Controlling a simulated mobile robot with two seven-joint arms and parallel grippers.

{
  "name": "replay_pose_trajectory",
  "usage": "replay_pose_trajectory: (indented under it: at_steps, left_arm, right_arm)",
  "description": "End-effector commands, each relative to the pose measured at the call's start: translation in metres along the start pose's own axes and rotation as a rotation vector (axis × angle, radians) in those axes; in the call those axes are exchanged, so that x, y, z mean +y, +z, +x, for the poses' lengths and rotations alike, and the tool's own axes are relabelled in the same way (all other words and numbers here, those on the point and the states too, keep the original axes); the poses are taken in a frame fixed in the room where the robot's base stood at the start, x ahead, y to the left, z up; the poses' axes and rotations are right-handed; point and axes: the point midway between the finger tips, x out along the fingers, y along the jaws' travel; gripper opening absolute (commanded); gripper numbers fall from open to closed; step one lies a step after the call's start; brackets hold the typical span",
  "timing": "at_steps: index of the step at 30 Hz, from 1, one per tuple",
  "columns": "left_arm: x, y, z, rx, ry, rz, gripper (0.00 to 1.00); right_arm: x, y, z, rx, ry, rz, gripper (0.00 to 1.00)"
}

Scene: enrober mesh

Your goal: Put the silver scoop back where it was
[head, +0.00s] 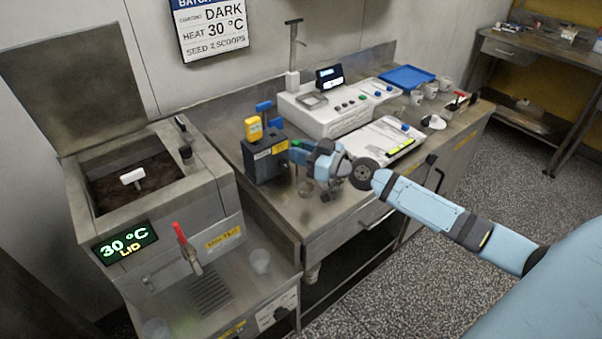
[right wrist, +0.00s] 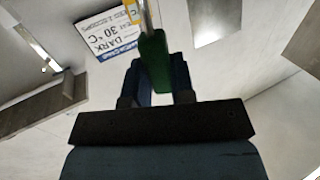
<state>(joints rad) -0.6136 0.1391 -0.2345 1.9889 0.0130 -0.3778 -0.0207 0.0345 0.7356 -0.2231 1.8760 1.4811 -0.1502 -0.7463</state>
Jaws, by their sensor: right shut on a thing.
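My right gripper (head: 298,153) is beside the black box (head: 265,160) on the steel counter, its fingers pointing left. In the right wrist view the gripper (right wrist: 158,80) is shut on a green handle (right wrist: 154,62) with a thin silver shaft (right wrist: 146,16) running out of the top of the picture. The far end of this tool is out of view there, so I cannot tell its shape. In the head view only a speck of green shows at the fingers. No scoop bowl is clearly visible. My left gripper is not in view.
A yellow item (head: 253,128) and a blue-topped item (head: 264,107) stand at the black box. The white scale (head: 335,112) and blue tray (head: 406,77) are behind. The open chocolate tank (head: 215,178) is at left.

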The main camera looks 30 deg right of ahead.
Motion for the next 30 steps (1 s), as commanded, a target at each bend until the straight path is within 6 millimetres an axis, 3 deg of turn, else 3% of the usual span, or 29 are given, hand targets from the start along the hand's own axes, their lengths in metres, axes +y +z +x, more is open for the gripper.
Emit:
replay_pose_trajectory:
  at_steps: [9, 15, 22, 23, 25, 26, 30]
  left_arm:
    - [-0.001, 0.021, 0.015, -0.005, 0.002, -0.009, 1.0]
    - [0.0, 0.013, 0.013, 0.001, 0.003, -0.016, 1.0]
    - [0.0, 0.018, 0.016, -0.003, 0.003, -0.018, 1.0]
    - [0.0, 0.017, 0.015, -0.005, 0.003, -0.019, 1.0]
    - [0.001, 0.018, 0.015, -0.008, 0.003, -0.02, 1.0]
    - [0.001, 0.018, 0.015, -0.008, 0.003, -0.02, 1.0]
    - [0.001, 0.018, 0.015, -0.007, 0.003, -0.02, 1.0]
  right_arm:
    - [0.0, 0.043, 0.0, -0.001, 0.0, 0.004, 0.0]
    - [0.0, 0.044, 0.0, 0.001, 0.0, -0.001, 0.0]
    - [0.0, 0.049, 0.0, 0.0, 0.0, 0.0, 0.0]
    - [0.0, 0.048, 0.0, 0.0, -0.001, 0.0, 0.28]
    - [0.0, 0.047, 0.0, 0.0, -0.001, 0.0, 0.44]
    - [0.0, 0.047, 0.0, -0.001, -0.001, 0.0, 0.48]
    - [0.0, 0.047, 0.0, -0.001, -0.001, 0.0, 0.48]
